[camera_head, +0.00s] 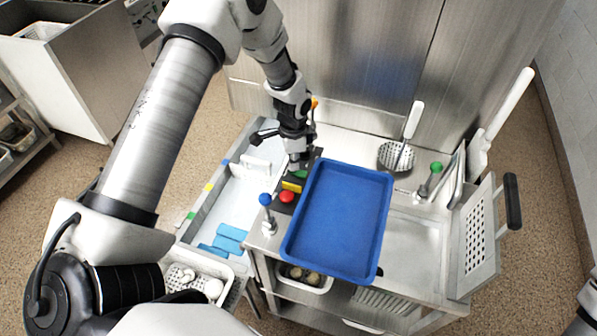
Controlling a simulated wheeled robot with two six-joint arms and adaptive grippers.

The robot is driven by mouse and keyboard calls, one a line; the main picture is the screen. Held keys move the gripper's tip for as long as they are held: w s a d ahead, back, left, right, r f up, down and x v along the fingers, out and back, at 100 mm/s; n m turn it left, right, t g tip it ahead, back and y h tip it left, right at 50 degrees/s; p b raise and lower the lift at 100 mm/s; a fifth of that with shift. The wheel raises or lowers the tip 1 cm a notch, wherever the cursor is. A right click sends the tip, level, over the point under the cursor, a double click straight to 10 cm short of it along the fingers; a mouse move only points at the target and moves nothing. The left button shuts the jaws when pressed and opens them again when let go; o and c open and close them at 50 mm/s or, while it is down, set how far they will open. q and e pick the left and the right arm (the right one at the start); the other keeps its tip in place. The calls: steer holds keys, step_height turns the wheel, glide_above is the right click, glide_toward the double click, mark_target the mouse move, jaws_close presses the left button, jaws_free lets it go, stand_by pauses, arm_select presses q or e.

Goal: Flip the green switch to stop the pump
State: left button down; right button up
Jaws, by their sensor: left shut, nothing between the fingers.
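A dark control panel (281,208) lies on the counter to the left of the blue tray. It carries a green switch (301,174), a yellow one (291,187) and a red button (286,197). My left gripper (294,163) is shut and empty, pointing down at the far end of the panel, right by the green switch. The gripper partly hides that end, and I cannot tell whether it touches the switch or which way the switch is set. My right gripper is out of view; only a bit of my right arm shows at the bottom right.
The blue tray (338,222) sits close to the panel's right side. A blue-knobbed lever (265,200) stands at the near left, a green-knobbed one (436,167) at the right. A skimmer (396,156) lies behind the tray. A sink-like basin (240,207) is left of the panel.

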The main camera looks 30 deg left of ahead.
arm_select(q)
steer(key=shift+f+b, duration=0.3)
steer(key=shift+f, duration=0.2)
step_height(320, 180, up, 7)
steer(key=p, duration=0.6)
steer(key=shift+r, duration=0.1)
stand_by(0.4)
